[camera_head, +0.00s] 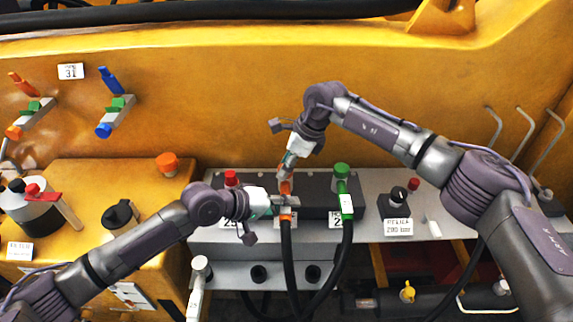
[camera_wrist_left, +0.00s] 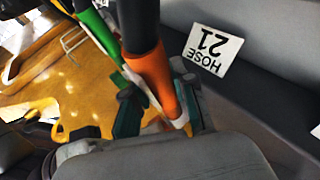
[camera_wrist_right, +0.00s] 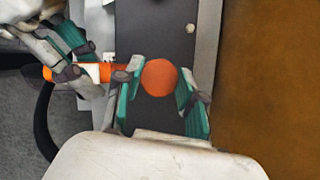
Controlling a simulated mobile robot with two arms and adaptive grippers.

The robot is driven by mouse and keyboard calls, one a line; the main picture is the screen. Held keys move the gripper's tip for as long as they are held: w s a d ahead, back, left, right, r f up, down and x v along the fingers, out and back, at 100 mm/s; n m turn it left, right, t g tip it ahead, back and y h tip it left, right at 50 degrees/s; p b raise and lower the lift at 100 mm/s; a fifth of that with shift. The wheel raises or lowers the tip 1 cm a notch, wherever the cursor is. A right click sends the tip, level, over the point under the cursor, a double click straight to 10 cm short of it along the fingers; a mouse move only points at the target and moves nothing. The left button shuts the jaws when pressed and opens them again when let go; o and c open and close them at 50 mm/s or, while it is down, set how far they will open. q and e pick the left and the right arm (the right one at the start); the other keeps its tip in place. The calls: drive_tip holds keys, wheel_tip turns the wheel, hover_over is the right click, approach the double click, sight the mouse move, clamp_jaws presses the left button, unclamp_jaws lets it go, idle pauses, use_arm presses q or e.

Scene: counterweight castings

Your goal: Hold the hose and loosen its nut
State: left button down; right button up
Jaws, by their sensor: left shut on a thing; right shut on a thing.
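The black hose (camera_head: 290,262) with an orange end hangs from the dark block on the yellow machine. My left gripper (camera_head: 286,203) is shut on the orange hose end, which also shows between its fingers in the left wrist view (camera_wrist_left: 153,78). The orange nut (camera_head: 285,187) sits just above that grip in the head view. My right gripper (camera_head: 287,175) is shut on the nut, whose round orange end shows between its fingers in the right wrist view (camera_wrist_right: 159,77). The two grippers are close together. Fingers hide part of the nut and hose end.
A second hose with a green end (camera_head: 346,205) stands close on the right. A red cap (camera_head: 231,178) is on the left of the block. A black knob (camera_head: 398,194) and a lever with a white knob (camera_head: 200,264) stand nearby. A "HOSE 21" tag (camera_wrist_left: 212,48) lies beside the grip.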

use_arm(q)
drive_tip(key=shift+a, duration=0.1)
use_arm(e)
drive_tip(key=shift+w+d+n+g, duration=0.15)
drive_tip(key=shift+n+g, duration=0.55)
drive_tip(key=shift+n, duration=0.9)
drive_tip(key=o, duration=0.9)
drive_tip(key=shift+c, duration=0.2)
drive_tip(key=o, duration=0.3)
drive_tip(key=shift+n, duration=0.3)
drive_tip(key=v, duration=1.2)
